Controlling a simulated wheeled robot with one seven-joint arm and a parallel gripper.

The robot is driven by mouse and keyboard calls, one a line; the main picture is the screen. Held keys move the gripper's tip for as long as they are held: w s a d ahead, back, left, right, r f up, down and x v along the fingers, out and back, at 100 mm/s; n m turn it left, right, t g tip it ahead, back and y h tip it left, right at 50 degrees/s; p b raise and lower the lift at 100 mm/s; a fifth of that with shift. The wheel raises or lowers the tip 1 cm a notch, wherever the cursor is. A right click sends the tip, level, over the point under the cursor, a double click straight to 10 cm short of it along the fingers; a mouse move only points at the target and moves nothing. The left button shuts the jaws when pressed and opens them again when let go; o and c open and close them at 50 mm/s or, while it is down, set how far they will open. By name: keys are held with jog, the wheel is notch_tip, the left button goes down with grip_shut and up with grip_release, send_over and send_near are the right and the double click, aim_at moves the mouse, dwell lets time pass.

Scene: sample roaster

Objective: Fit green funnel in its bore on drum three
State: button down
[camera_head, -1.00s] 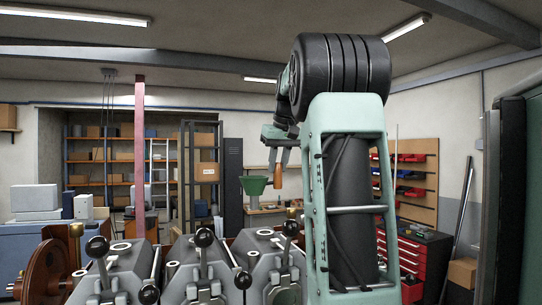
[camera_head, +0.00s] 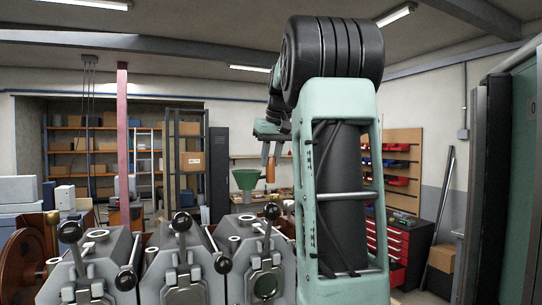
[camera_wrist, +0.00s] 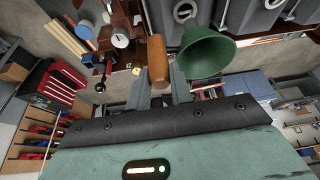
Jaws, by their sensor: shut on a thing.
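The green funnel (camera_head: 246,179) hangs upright in the air, wide mouth up, behind and above the rightmost drum in the head view. A wooden handle (camera_head: 270,172) stands beside it. My gripper (camera_head: 270,158) is shut on this handle from above. In the wrist view, the handle (camera_wrist: 157,60) sits between the fingertips and the funnel (camera_wrist: 207,53) is just right of it. The link between handle and funnel is hidden. Three grey drum housings show: left (camera_head: 92,278), middle (camera_head: 180,272) and right (camera_head: 262,262). I cannot tell which opening is the funnel's bore.
Black ball-topped levers (camera_head: 271,211) stick up from the housings. A brown wheel (camera_head: 22,265) stands at the far left. A red tool cabinet (camera_head: 398,250) and a bin board (camera_head: 402,170) are at the right. My arm hides part of the right side. Shelves stand behind.

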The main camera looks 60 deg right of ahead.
aim_at(272, 178)
jog(key=shift+f+b, duration=0.4)
jog(key=shift+f, duration=0.6)
jog(key=shift+f, duration=0.1)
jog(key=shift+f+b, duration=1.3)
jog(key=shift+f, duration=0.35)
jog(key=shift+f+b, duration=1.1)
jog(key=shift+f, duration=0.35)
jog(key=c, duration=1.2)
grip_release()
jog(key=shift+o, duration=0.2)
jog(key=shift+r, duration=0.1)
jog(key=v, duration=1.7)
jog(key=shift+a+r, duration=0.15)
jog(key=shift+r, duration=0.05)
